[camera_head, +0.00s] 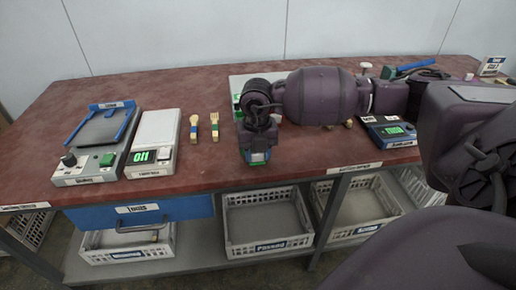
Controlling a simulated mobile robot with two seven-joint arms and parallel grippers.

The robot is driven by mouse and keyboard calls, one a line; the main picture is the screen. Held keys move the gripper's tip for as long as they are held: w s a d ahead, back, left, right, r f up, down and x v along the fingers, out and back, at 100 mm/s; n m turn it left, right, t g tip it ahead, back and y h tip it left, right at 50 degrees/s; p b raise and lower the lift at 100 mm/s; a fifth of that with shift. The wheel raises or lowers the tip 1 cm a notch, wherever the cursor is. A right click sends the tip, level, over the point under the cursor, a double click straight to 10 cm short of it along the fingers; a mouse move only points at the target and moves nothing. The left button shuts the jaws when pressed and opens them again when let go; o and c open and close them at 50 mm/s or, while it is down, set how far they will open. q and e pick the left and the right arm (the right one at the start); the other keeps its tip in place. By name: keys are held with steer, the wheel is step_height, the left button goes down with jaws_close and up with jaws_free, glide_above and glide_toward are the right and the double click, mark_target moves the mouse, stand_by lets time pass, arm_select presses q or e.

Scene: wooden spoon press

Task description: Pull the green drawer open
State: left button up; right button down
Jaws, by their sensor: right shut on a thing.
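My right gripper (257,157) points down near the table's front edge, at the middle of the head view. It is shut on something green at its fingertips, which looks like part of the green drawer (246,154). The gripper and my right arm hide most of it, so I cannot tell how far it is open. A pale green-edged panel (240,82) shows behind my arm. My left gripper is not in view.
A blue drawer (170,208) is under the tabletop at left. White crates (265,240) sit on the shelf below. Bare red tabletop (215,170) lies front left.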

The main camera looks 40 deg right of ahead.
steer(key=c, duration=0.6)
jaws_free()
steer(key=shift+c, duration=0.2)
step_height(320, 180, up, 10)
steer(key=shift+f+p, duration=0.2)
steer(key=shift+p, duration=0.8)
steer(key=shift+r, duration=0.6)
